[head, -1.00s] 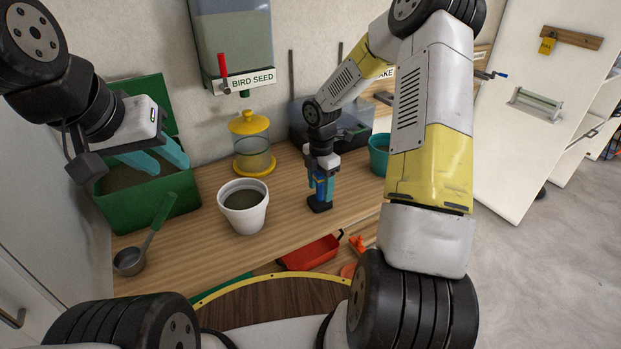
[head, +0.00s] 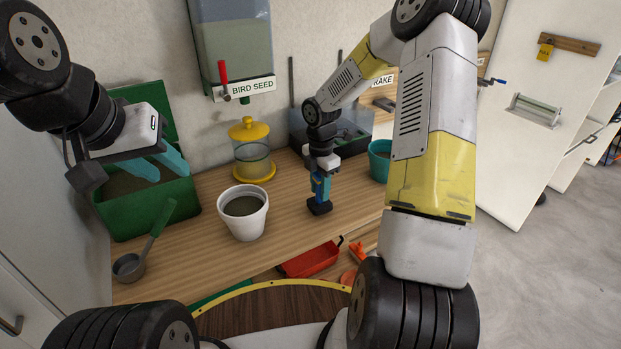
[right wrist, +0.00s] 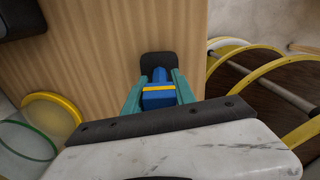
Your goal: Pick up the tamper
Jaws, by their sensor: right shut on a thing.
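The tamper has a blue handle with a yellow band and a flat black base (head: 319,206). It stands upright on the wooden counter, right of the white pot. In the right wrist view the tamper (right wrist: 158,98) sits between the teal fingers. My right gripper (head: 321,186) points down and is shut on its handle. I cannot tell whether the base touches the counter or hangs just above it. My left gripper (head: 165,168) is open and empty above the green box at the left.
A white pot (head: 243,226), a yellow-lidded feeder (head: 250,160) and a teal pot (head: 380,165) stand on the counter (head: 200,260). A metal scoop (head: 129,266) lies at the left by the green box (head: 150,220). A red tray (head: 311,259) is below the front edge.

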